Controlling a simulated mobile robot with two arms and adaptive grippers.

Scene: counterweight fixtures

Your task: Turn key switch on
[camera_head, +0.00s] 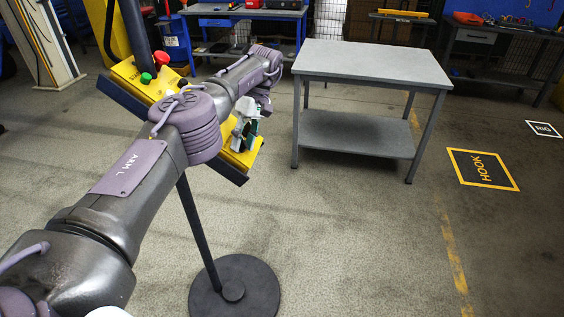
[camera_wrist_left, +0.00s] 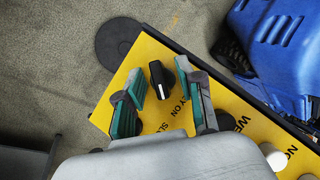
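A yellow control panel (camera_head: 128,72) on a black stand is at the left in the head view, partly hidden behind my left arm. In the left wrist view the panel (camera_wrist_left: 118,82) fills the middle, and a black rotary switch (camera_wrist_left: 161,80) with a white mark sits on it beside printed "ON" lettering. My left gripper (camera_head: 244,133) is at the panel's lower right end in the head view. In the wrist view its teal-padded fingers (camera_wrist_left: 160,70) are open, one on each side of the black switch, with visible gaps. My right gripper is not in view.
The panel also carries a red button (camera_head: 161,58), a green button (camera_head: 146,78) and a white button (camera_wrist_left: 272,152). The round stand base (camera_head: 252,290) is on the floor below. A grey table (camera_head: 370,62) stands at right, with clear floor between.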

